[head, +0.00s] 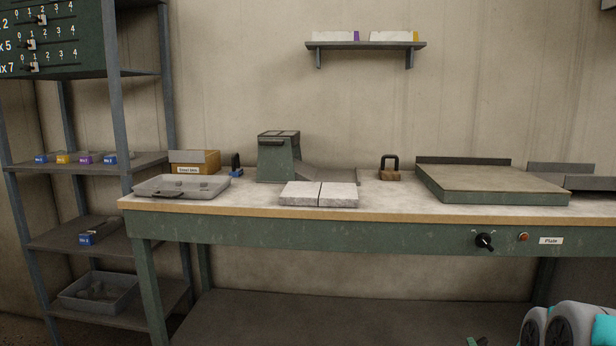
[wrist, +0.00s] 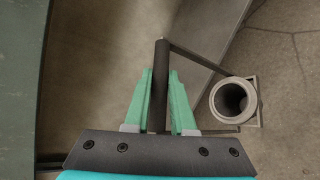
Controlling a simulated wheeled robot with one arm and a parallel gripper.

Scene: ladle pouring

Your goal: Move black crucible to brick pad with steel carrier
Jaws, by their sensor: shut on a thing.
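In the wrist view my gripper (wrist: 160,76) is shut on the thick dark bar of the carrier (wrist: 160,55). Thin dark rods run from that bar to a pale square frame around a round vessel (wrist: 233,101), right of my fingers. The vessel has a light grey rim and a dark inside; I take it for the crucible, but its outer wall is mostly hidden. In the head view the brick pad (head: 318,194), two pale grey slabs side by side, lies bare at the bench's front edge. A green fingertip barely shows at the head view's bottom edge.
A shelf rack (head: 118,110) stands at left. A lower shelf (head: 330,318) is empty.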

